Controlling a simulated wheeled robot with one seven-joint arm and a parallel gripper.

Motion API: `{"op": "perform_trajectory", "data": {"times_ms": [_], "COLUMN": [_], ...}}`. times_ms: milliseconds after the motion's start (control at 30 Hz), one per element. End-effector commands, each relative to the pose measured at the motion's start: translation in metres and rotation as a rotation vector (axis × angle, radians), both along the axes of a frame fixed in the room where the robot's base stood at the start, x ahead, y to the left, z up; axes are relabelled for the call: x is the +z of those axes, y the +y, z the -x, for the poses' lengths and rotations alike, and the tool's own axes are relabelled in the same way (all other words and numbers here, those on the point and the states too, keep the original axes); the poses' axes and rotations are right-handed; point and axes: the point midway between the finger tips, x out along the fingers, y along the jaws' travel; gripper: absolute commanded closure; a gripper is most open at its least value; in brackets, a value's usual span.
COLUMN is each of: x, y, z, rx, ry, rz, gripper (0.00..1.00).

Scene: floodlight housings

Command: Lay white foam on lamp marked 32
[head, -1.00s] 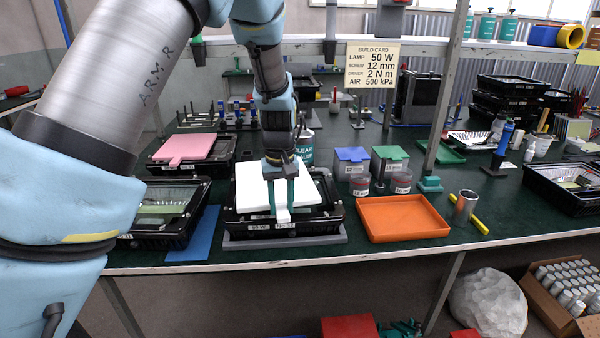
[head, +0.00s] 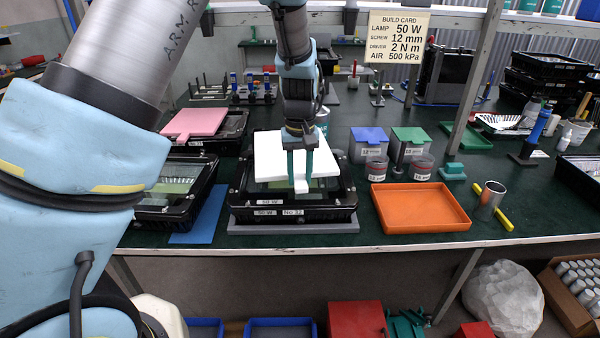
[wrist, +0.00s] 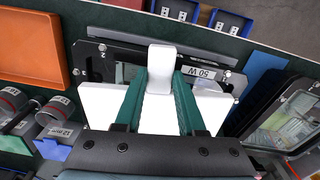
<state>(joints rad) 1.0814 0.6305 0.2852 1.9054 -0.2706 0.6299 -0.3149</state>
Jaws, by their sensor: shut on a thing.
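The white foam (head: 267,156) is a flat sheet with a small tab at its front. My gripper (head: 301,186) has its green fingers shut on that tab. In the wrist view the foam (wrist: 98,103) spreads on both sides of the fingers (wrist: 160,92). The black lamp housing marked No 32 and 50 W (head: 335,213) lies on a grey base under the foam. The foam covers the rear and middle of the housing and leaves its front edge and labels showing. I cannot tell whether the foam touches the housing.
Another lamp (head: 150,208) stands at the left beside a blue sheet (head: 203,214). A pink foam (head: 195,122) lies on a lamp behind it. An orange tray (head: 420,226), a metal cup (head: 489,200) and small tins (head: 420,168) stand to the right.

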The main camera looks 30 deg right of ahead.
Motion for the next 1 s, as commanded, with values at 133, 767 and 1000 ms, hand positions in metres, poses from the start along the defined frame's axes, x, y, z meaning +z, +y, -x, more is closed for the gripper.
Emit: {"op": "perform_trajectory", "data": {"times_ms": [133,767,1000], "x": [-0.009,-0.063,-0.067], "y": [0.0,0.0,0.0], "z": [0.001,0.001,0.001], "rx": [0.0,0.0,0.0], "ry": [-0.002,-0.002,-0.003], "rz": [0.001,0.002,0.002], "gripper": [1.0,1.0,1.0]}}
